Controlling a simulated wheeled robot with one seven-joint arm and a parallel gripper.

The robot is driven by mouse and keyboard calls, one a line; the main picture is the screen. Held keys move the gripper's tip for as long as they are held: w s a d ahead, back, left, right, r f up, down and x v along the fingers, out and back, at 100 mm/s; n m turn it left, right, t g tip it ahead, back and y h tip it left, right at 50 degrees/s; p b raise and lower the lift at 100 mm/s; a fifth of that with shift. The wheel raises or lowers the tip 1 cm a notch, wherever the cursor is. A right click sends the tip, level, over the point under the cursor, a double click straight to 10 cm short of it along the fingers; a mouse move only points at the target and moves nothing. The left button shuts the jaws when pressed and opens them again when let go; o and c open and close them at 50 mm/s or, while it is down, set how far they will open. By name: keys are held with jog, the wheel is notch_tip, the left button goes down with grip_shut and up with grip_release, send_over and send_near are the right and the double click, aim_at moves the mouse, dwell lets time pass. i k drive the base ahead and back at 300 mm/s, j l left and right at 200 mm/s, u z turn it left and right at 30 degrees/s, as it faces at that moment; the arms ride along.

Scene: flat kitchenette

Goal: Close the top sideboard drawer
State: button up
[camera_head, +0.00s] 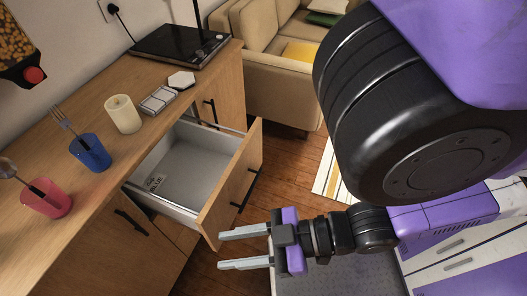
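The top sideboard drawer (192,166) is pulled out from the wooden sideboard (90,262). Its inside is light grey, with a small printed label on the floor and no objects. Its wooden front (231,188) has a dark handle (246,190) on the outer face. My gripper (243,249) is to the lower right of the drawer front, pointing left. Its two fingers are apart with nothing between them. It appears clear of the drawer front, though the exact distance is hard to tell.
On the sideboard top stand a pink cup (46,198), a blue cup (90,152), a candle (123,113) and a black device (180,45). A beige sofa (262,80) is behind. Wooden floor (291,166) is open right of the drawer.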

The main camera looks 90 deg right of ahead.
aim_at(213, 175)
jog(key=k+j+z, duration=0.15)
jog(key=k+z, duration=0.7)
jog(key=k+j, duration=0.1)
jog(key=j, duration=0.4)
jog(key=k, duration=0.05)
